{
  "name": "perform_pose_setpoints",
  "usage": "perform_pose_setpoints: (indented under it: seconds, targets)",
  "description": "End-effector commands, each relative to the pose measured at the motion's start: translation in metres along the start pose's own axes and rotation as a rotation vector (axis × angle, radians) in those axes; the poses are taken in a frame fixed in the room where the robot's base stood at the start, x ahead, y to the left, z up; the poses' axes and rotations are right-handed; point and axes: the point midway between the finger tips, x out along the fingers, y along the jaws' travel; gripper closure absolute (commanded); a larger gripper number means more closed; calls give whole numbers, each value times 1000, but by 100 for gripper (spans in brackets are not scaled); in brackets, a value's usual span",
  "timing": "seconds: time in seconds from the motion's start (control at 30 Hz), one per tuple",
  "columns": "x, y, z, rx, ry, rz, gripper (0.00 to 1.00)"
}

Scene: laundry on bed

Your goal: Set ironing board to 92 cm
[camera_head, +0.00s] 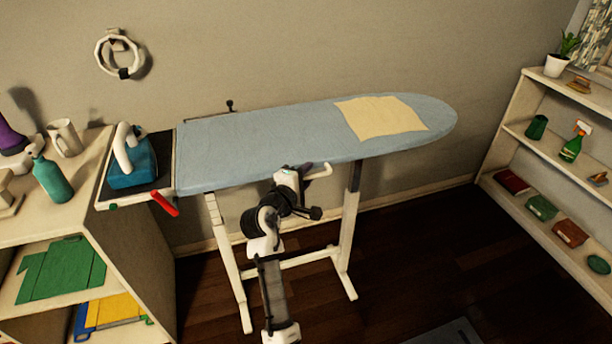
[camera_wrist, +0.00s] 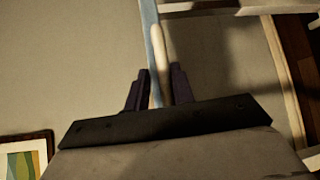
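The ironing board (camera_head: 260,139) has a pale blue top and stands on a white frame (camera_head: 347,232) against the wall. A cream lever (camera_head: 318,169) sticks out under its front edge. My gripper (camera_head: 308,174) is at this lever, just below the board's edge. In the wrist view the lever (camera_wrist: 160,55) runs between the two dark fingers of my gripper (camera_wrist: 160,85), with the blue board edge beside it. The fingers look parted, with a small gap left of the lever; contact on the right side is unclear. No height reading is visible.
A cream cloth (camera_head: 380,117) lies on the board. At the left, a shelf unit (camera_head: 140,232) carries a teal iron (camera_head: 130,165), and a red handle (camera_head: 164,203) juts out near the board. A white bookshelf (camera_head: 510,133) stands at the right. Floor right of the board is clear.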

Motion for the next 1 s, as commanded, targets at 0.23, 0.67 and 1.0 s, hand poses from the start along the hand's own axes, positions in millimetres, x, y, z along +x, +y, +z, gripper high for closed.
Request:
perform_pose_setpoints:
  seconds: [0.23, 0.67, 1.0]
  targets:
    - [0, 0, 0, -1, -1, 0, 78]
    - [-26, -4, -1, -1, 2, -1, 78]
    - [-103, -3, -2, 0, 3, -2, 78]
